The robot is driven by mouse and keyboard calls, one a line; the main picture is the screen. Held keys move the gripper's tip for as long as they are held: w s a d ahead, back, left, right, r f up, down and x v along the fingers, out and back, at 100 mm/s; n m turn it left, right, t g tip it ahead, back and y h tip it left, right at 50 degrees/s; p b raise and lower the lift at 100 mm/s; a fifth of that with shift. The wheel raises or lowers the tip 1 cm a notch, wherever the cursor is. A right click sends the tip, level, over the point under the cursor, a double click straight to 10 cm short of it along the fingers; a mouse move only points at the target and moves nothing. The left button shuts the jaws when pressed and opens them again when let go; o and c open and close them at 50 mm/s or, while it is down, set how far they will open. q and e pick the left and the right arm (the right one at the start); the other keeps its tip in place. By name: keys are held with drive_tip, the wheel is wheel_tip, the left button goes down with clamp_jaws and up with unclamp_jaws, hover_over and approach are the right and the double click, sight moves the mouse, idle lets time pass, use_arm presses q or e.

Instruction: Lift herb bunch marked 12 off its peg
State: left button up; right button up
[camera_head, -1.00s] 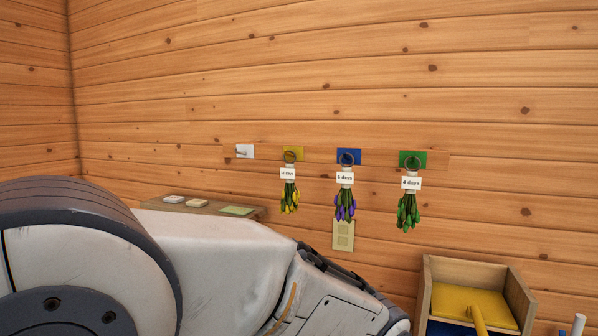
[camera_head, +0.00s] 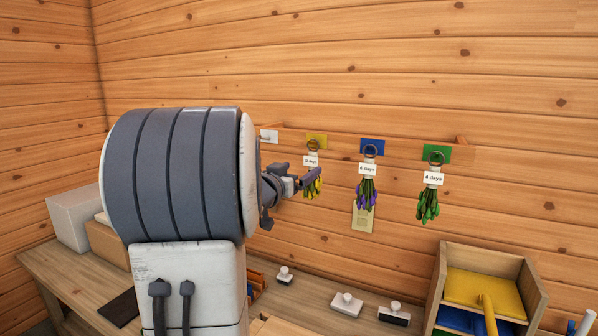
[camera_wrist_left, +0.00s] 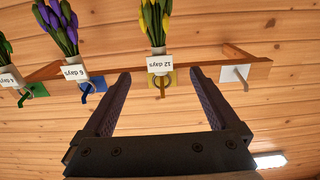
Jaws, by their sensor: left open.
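The herb bunch marked 12 days (camera_head: 312,161) has yellow buds and hangs by a ring from the peg on the yellow plate (camera_head: 317,140). In the head view my left gripper (camera_head: 304,183) covers part of its stems. In the left wrist view, which is upside down, the 12 days bunch (camera_wrist_left: 158,62) shows between and beyond the two open fingers (camera_wrist_left: 160,75). I cannot tell whether a finger touches it. My left gripper holds nothing. My right gripper is not in view.
A purple bunch marked 6 days (camera_head: 367,184) and a green bunch marked 4 days (camera_head: 431,190) hang to the right. The white plate's peg (camera_head: 269,136) on the left is bare. Below are a bench with stampers (camera_head: 347,303) and a wooden box (camera_head: 487,262).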

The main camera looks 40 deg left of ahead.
use_arm(q)
drive_tip(key=x, duration=0.7)
drive_tip(key=shift+w, duration=0.1)
drive_tip(key=c, duration=1.1)
drive_tip(key=shift+s+d+r+p, duration=0.15)
drive_tip(key=shift+s+r+p, duration=0.45)
drive_tip(key=shift+r+p, duration=0.15)
approach(311, 163)
drive_tip(key=shift+s+d+r+p, duration=0.15)
drive_tip(key=shift+s+r+p, duration=0.05)
drive_tip(key=shift+s+r, duration=0.35)
drive_tip(key=shift+s+d+r+p, duration=0.15)
drive_tip(key=shift+s+r+p, duration=0.05)
drive_tip(key=shift+s+r, duration=0.25)
